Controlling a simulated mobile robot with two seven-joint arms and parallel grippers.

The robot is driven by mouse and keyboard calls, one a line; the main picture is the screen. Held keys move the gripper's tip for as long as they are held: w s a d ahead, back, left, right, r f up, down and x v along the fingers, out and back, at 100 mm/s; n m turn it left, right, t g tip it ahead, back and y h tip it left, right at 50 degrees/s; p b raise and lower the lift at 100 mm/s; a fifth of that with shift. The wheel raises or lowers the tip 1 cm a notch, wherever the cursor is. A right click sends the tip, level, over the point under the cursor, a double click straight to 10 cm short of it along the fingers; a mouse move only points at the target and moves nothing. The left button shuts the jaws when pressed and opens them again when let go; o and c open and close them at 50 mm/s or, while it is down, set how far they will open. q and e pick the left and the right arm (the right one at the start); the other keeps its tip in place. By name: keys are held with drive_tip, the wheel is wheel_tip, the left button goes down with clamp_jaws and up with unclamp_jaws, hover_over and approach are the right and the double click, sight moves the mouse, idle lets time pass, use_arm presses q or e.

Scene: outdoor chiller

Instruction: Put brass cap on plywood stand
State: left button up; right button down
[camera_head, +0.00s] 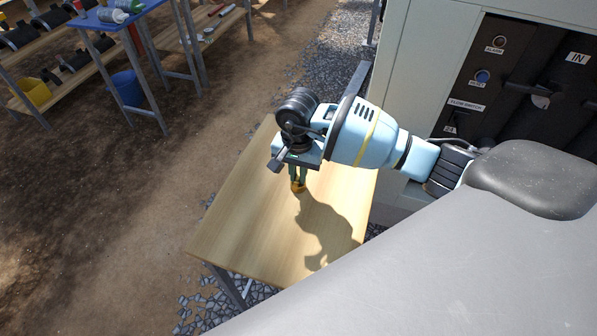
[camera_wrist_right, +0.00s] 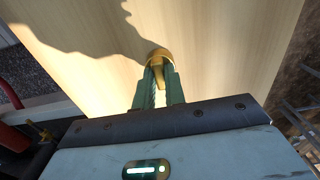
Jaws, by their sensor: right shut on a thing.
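The brass cap (camera_head: 298,186) is a small golden piece between the fingertips of my right gripper (camera_head: 298,178). My right gripper is shut on it, low over the plywood stand. In the right wrist view the cap (camera_wrist_right: 159,55) shows at the tips of the green fingers (camera_wrist_right: 158,82). The plywood stand (camera_head: 245,225) is a pale wooden table top on metal legs; it also fills the upper part of the right wrist view (camera_wrist_right: 215,40). I cannot tell whether the cap touches the wood. My left gripper is not in view.
A grey cabinet with a dark control panel (camera_head: 520,80) stands right of the stand. A blue table (camera_head: 105,18) with bottles and a wooden shelf (camera_head: 70,75) stand at the upper left, with a blue bucket (camera_head: 127,88). The stand's front part is bare.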

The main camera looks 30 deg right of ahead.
sight(298, 177)
drive_tip(key=c, duration=1.9)
unclamp_jaws()
drive_tip(key=shift+f, duration=0.15)
drive_tip(key=o, duration=0.4)
drive_tip(key=shift+o, duration=0.2)
drive_tip(key=shift+r, duration=0.25)
wheel_tip(298, 177, up, 12)
drive_tip(key=shift+f, duration=0.15)
